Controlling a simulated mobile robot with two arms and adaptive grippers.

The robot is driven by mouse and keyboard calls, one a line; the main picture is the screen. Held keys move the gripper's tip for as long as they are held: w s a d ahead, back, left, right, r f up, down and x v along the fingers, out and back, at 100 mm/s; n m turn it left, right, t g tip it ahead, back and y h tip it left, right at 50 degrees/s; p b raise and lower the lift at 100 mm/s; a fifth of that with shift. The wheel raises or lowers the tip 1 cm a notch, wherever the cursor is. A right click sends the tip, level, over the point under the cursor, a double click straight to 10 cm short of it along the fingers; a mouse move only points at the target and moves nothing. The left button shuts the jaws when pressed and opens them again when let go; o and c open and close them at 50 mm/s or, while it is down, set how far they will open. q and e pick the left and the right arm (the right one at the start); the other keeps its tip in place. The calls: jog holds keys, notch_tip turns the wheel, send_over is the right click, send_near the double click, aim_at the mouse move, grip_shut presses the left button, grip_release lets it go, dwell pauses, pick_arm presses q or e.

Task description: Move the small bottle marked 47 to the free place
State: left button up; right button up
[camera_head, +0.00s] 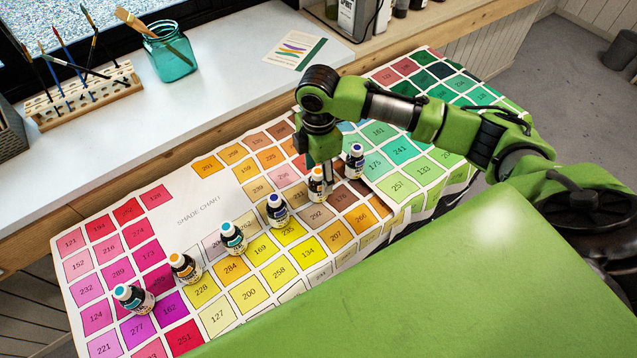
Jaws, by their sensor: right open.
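Several small bottles with coloured caps stand in a slanting row on the shade chart (213,205). From lower left they are a teal-capped bottle (135,299), an orange-capped one (185,267), a pale teal-capped one (233,238), a dark blue-capped one (277,211), an orange-labelled one (318,188) and a blue-capped one (355,162). Their labels are too small to read, so I cannot tell which is 47. My right gripper (322,168) points down, open, at the orange-labelled bottle's top; contact is unclear. My left gripper is out of view.
A white sill behind holds a brush rack (85,97), a teal glass jar (170,57) with a brush and a card (295,51). The blue-capped bottle stands close to the right of my right gripper. A green surface (400,290) fills the front.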

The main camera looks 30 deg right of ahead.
notch_tip(320, 180, up, 7)
jog(key=shift+f, duration=0.1)
dwell(0.7)
